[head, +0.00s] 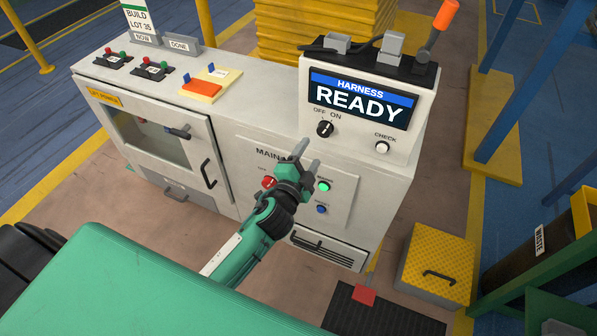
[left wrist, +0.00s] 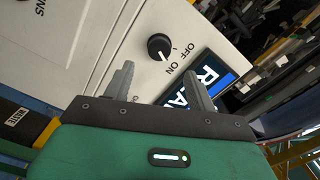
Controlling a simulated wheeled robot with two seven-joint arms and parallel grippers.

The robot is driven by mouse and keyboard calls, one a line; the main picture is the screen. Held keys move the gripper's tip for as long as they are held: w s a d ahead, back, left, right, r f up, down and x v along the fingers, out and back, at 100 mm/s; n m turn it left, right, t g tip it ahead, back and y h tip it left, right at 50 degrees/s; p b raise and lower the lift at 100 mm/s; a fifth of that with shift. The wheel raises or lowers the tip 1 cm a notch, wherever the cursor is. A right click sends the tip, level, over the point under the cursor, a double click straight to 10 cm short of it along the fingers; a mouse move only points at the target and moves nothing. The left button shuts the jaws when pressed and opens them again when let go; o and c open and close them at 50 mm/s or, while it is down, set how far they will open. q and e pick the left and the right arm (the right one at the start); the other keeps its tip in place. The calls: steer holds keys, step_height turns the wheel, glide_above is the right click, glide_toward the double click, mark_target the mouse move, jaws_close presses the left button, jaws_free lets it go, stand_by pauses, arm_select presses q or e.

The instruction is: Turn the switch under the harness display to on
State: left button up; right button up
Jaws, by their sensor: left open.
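The harness display (head: 361,97) is lit and reads HARNESS READY; part of it shows in the left wrist view (left wrist: 208,78). Below it is the switch (head: 325,129), a round black knob with OFF and ON printed above. In the left wrist view the knob (left wrist: 160,47) is unobstructed, and its white mark seems to point toward ON. My left gripper (head: 304,156) is open and empty, below and left of the knob in the head view. Its fingers (left wrist: 158,74) are apart from the knob, with no contact visible. My right gripper is out of view.
A white CHECK button (head: 382,147) is right of the switch. The MAIN panel (head: 340,203), with red, green and blue buttons, lies behind my left gripper. An orange-handled lever (head: 439,25) stands above the display. A yellow step box (head: 437,262) stands on the floor at right.

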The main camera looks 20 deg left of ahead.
arm_select(q)
steer(key=s, duration=0.5)
steer(key=shift+s+a+b, duration=0.15)
steer(key=shift+s+b, duration=0.1)
steer(key=shift+b, duration=0.1)
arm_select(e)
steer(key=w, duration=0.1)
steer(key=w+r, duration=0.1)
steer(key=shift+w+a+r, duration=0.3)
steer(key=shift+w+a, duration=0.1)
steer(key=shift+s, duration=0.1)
